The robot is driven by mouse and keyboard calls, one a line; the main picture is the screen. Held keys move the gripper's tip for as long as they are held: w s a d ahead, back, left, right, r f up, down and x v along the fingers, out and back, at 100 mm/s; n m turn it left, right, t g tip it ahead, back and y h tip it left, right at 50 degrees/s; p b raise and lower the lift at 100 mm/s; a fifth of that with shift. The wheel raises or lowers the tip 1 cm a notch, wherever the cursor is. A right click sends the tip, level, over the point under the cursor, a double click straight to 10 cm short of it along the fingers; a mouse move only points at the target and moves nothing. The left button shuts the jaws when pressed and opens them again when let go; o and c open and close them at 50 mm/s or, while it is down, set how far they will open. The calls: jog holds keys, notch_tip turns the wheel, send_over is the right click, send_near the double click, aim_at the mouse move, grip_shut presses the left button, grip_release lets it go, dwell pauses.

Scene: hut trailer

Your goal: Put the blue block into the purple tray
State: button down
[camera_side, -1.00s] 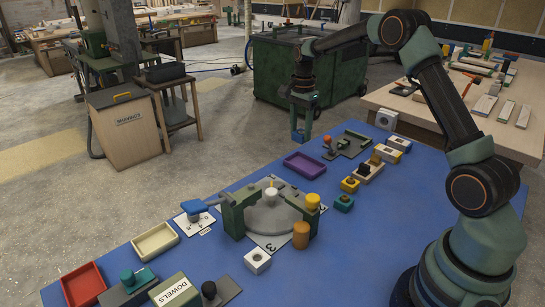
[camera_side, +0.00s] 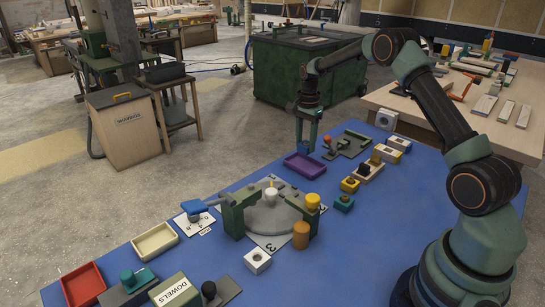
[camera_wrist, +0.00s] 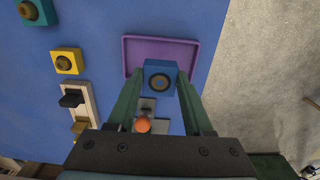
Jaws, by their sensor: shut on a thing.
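The purple tray (camera_side: 305,166) is shallow and empty, just below and near the block. In the wrist view the tray (camera_wrist: 135,48) shows behind the block, which overlaps its lower right part. The block looks held above the tray; the exact height is hard to tell.
A grey fixture with an orange knob (camera_side: 328,140) stands right of the tray. A green clamp fixture (camera_side: 236,216) stands left. The table's far edge is close beyond the tray.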

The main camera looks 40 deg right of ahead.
aim_at(305, 144)
jog(key=shift+f, duration=2.75)
jog(key=shift+c, duration=1.1)
grip_release()
notch_tip(305, 144, up, 11)
jog(key=shift+r, duration=0.55)
